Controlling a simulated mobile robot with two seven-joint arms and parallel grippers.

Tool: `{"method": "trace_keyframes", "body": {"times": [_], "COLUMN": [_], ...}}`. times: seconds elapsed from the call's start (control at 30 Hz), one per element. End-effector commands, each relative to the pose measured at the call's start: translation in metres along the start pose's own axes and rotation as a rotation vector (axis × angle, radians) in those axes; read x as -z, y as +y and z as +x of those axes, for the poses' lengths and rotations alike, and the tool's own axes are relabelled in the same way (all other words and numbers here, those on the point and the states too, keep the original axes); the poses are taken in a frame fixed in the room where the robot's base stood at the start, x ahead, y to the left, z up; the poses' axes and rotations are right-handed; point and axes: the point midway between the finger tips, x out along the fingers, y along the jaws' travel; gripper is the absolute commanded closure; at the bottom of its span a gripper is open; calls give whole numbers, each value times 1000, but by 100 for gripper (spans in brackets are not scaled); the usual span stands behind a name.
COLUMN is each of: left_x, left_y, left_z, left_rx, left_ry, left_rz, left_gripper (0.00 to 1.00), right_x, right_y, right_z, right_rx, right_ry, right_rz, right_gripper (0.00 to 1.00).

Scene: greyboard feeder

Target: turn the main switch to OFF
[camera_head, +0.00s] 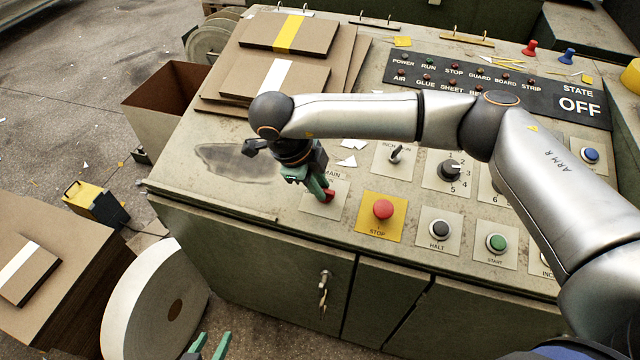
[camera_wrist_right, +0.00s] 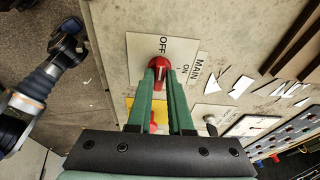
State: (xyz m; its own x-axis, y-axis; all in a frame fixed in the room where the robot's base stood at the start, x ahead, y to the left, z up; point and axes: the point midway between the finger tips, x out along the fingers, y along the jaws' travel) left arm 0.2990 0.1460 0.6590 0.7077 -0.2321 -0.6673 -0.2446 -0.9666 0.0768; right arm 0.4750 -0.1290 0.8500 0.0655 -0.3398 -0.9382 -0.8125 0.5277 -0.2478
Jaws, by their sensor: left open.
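The main switch (camera_head: 329,195) is a red handle on a pale plate at the panel's front left. In the right wrist view the red handle (camera_wrist_right: 158,64) lies between the green fingertips of my right gripper (camera_wrist_right: 160,82), with the fingers close on both sides. The OFF label is just beyond the handle and the ON label is to its right. My right gripper (camera_head: 321,190) reaches down to the switch in the head view and hides part of it. The display (camera_head: 580,105) reads STATE OFF. My left gripper (camera_head: 210,346) is open and empty at the bottom edge.
A red stop button (camera_head: 383,209) on a yellow plate is just right of the switch, with a halt button (camera_head: 440,230) and a green start button (camera_head: 496,243) further right. Stacked greyboards (camera_head: 250,75) lie behind. My right arm spans the panel.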

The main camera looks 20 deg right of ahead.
Motion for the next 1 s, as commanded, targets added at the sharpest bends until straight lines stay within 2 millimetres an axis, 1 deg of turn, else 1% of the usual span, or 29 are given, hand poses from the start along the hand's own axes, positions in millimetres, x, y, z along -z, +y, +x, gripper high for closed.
{"method": "trace_keyframes", "body": {"times": [0.03, 0.2, 0.47, 0.57, 0.67, 1.0], "left_x": [-1, -2, -3, -3, -4, -5], "left_y": [0, 0, -1, -2, -2, -2], "left_z": [0, 0, 0, 0, 0, 1], "left_rx": [0, 1, 2, 3, 4, 3], "left_ry": [-1, -4, -6, -6, -6, -8], "left_rz": [0, 0, 0, 0, 0, 0], "left_gripper": [50, 50, 50, 50, 50, 50], "right_x": [0, 0, 0, 0, -1, -1], "right_y": [0, 0, 0, 0, 0, 0], "right_z": [0, 0, 0, -6, -19, -92], "right_rx": [0, -1, -2, -1, 1, 2], "right_ry": [-1, 0, 1, 0, -2, -2], "right_rz": [0, 1, 2, 2, 3, 2], "right_gripper": [75, 56, 55, 55, 55, 55]}}
